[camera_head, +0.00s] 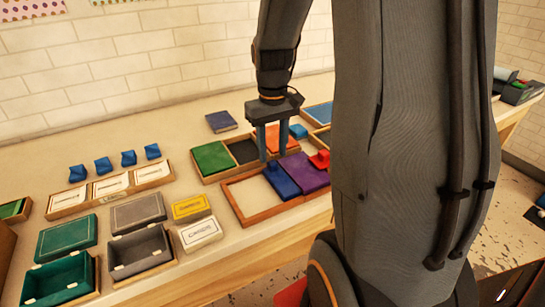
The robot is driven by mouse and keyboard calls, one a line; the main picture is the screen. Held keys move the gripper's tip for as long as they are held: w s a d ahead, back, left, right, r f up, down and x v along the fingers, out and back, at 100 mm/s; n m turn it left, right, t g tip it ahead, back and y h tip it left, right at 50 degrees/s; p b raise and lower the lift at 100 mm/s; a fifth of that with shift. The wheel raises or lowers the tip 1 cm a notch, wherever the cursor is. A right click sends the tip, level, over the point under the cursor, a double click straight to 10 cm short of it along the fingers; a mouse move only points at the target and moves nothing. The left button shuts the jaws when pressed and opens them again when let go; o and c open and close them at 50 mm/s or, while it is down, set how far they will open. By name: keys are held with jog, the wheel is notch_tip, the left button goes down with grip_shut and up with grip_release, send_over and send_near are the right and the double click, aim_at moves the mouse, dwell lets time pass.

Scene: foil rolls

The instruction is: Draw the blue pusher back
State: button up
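The blue pusher (282,182) is a dark blue piece at the left side of a purple slab (307,174), inside a shallow wooden tray (245,213). The left part of that tray is bare. My gripper (273,156) points down just behind the blue pusher's far end. Its two fingers are apart, and orange shows between them. I cannot tell whether the fingertips touch the pusher or are above it. A red pusher (320,160) sits at the far right of the purple slab, partly beside my arm.
Behind is a tray with a green panel (212,158), a dark panel and an orange panel (287,134). Left are several small blue pieces, white cards, open boxes (60,281) and a yellow box (191,207). My arm hides the right side.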

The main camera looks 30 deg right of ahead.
aim_at(272, 162)
jog(key=shift+f, duration=1.6)
grip_shut()
